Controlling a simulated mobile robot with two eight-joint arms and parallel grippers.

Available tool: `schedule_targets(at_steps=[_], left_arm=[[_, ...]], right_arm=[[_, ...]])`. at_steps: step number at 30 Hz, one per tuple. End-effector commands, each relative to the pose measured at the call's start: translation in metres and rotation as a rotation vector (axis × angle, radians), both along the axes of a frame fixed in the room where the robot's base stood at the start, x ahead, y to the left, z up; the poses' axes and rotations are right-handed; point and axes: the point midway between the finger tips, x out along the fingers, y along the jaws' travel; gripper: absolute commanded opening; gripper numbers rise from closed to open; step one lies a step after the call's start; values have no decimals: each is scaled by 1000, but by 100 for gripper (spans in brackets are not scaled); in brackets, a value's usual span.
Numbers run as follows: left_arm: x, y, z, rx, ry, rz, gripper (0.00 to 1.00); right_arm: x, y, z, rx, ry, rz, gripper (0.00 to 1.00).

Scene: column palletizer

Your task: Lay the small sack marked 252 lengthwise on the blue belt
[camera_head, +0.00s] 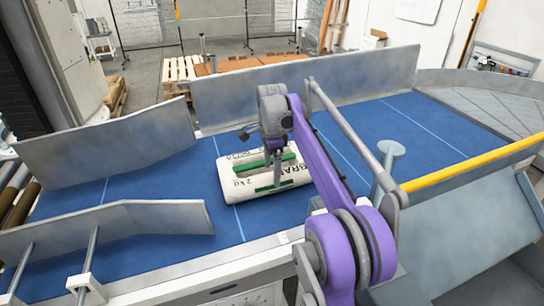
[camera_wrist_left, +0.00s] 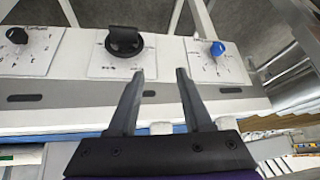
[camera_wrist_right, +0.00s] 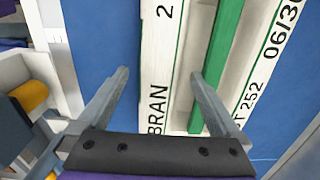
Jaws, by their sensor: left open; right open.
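The small sack (camera_head: 228,184), white with green bands and the print BRAN 2 kg, lies flat on the blue belt (camera_head: 165,190) in the head view. Its long side runs roughly along the belt. In the right wrist view the sack (camera_wrist_right: 178,60) shows the mark 252 and a raised green strip. My right gripper (camera_wrist_right: 160,76) is open just above the sack, its fingers apart with nothing held. In the head view my right arm hides part of the sack. My left gripper (camera_wrist_left: 160,74) is open and empty in front of a control panel.
Grey guide walls (camera_head: 305,90) edge the belt, with a second guide (camera_head: 110,225) at the near left. A yellow rail (camera_head: 470,162) and grey chute lie to the right. The control panel (camera_wrist_left: 75,60) has several knobs. The belt is clear on both sides of the sack.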

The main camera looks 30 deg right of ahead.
Motion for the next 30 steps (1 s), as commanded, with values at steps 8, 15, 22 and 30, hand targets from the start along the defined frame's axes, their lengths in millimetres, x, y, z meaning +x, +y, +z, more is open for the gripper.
schedule_targets(at_steps=[8,15,22,30], left_arm=[[-3,0,-5,0,6,0,50],[-3,0,-4,0,6,0,50],[-3,0,-4,0,6,0,50],[-3,0,-4,0,6,0,50]], right_arm=[[-1,0,-29,0,1,1,100],[0,0,-31,0,0,1,100],[0,0,-31,0,0,1,73],[-1,0,-31,0,1,1,24]])
